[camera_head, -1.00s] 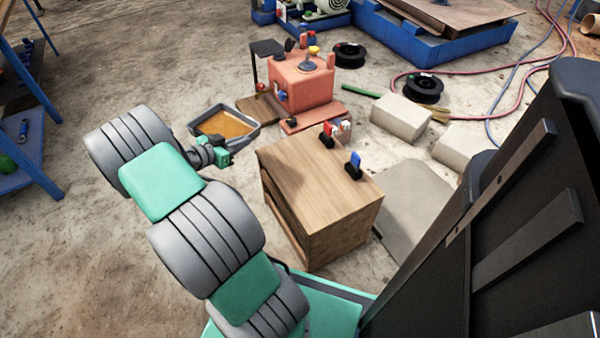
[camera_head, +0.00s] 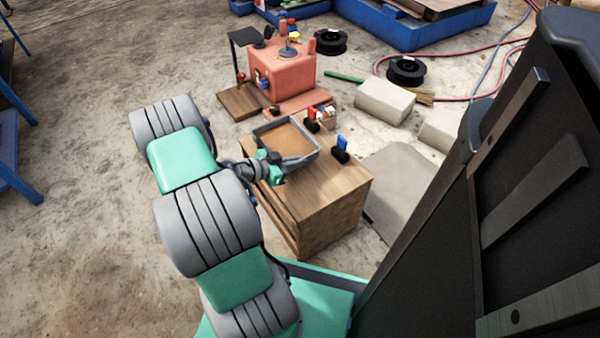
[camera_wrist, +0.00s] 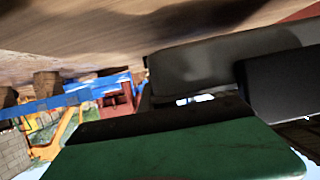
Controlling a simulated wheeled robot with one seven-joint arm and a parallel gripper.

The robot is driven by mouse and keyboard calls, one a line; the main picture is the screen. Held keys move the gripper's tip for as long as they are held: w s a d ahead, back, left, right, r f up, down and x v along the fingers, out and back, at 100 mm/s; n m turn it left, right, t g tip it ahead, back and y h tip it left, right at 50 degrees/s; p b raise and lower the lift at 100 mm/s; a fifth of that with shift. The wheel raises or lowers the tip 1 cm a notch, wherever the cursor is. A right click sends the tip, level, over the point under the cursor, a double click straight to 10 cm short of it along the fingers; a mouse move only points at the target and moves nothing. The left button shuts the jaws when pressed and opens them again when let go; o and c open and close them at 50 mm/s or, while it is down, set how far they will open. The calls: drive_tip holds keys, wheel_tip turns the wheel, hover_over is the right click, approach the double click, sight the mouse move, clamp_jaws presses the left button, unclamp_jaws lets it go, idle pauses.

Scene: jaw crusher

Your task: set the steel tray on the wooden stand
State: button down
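The steel tray (camera_head: 302,161) is a shallow grey pan with a brown inside. In the head view it is over the left back part of the top of the wooden stand (camera_head: 325,195), a box-like brown cabinet. I cannot tell whether the tray touches the top or hangs just above it. My gripper (camera_head: 277,167) is at the tray's near left side and appears shut on its rim. The fingertips are partly hidden. In the wrist view, a grey wall of the tray (camera_wrist: 215,65) lies by the dark fingers, with a wooden surface close above.
Small red and blue items on black bases, a red switch (camera_head: 312,121) and a blue switch (camera_head: 341,148), stand on the top near the tray. The orange crusher (camera_head: 282,76) is behind. Pale blocks (camera_head: 384,101) lie to the right.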

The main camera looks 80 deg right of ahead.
sight(300, 176)
drive_tip(key=f+b, duration=0.2)
drive_tip(key=f, duration=0.1)
drive_tip(key=shift+s+f, duration=0.2)
drive_tip(key=shift+s, duration=0.2)
drive_tip(key=shift+f, duration=0.35)
drive_tip(key=shift+w+r, duration=0.1)
drive_tip(key=shift+r, duration=0.05)
drive_tip(key=c, duration=1.7)
unclamp_jaws()
